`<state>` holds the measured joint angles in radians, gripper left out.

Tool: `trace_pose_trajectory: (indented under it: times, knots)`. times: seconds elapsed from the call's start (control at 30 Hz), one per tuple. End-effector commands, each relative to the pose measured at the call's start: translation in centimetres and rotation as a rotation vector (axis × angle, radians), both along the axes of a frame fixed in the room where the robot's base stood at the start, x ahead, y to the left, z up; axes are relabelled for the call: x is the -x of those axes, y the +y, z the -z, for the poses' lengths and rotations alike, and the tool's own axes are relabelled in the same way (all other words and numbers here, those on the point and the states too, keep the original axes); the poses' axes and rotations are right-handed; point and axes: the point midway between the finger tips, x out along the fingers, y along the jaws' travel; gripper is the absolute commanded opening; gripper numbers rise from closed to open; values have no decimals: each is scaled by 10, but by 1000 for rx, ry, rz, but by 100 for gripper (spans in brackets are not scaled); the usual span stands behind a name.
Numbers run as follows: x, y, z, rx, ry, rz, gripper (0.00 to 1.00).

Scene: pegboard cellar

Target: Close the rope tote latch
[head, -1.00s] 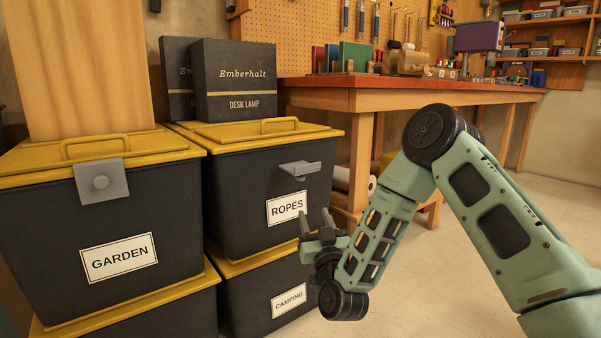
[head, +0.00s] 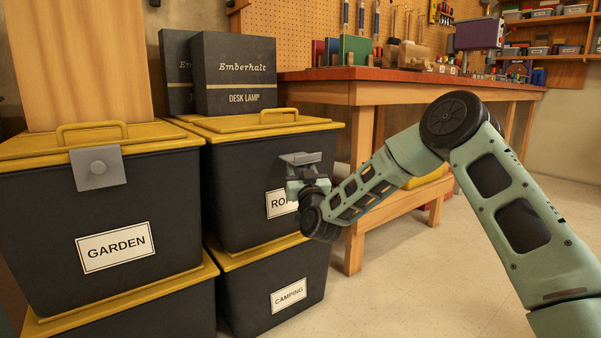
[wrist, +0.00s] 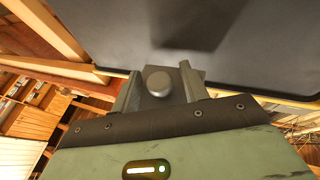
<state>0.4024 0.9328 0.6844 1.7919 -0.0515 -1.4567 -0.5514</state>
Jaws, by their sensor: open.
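The rope tote (head: 245,185) is black with a yellow lid (head: 235,132); its ROPES label is partly hidden behind my gripper. Its grey latch (head: 300,157) sticks out from the front, tilted up away from the wall rather than flat against it. My gripper (head: 303,172) is open just under and in front of the latch. In the wrist view, the latch's round knob (wrist: 158,82) shows between my two open fingers (wrist: 160,92), with the dark tote wall (wrist: 110,35) beyond. Whether the fingers touch the latch, I cannot tell.
The garden tote (head: 60,215) stands to the left, its latch (head: 98,168) flat against its front. The camping tote (head: 250,290) is under the rope tote. Desk lamp boxes (head: 235,75) stand behind the rope tote's handle. A workbench (head: 400,90) is at the right; floor in front is clear.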

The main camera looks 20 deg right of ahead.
Motion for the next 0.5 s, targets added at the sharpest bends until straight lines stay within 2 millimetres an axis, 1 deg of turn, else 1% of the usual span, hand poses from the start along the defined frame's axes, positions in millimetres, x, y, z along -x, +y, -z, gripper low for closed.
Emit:
trace_pose_trajectory:
  times: [0.23, 0.27, 0.3, 0.4, 0.5]
  knots:
    - [-1, 0, 0, 0, 0, 0, 44]
    - [-1, 0, 0, 0, 0, 0, 36]
    - [0, 0, 0, 0, 0, 0, 25]
    - [0, 0, 0, 0, 0, 0, 0]
    - [0, 0, 0, 0, 1, 0, 0]
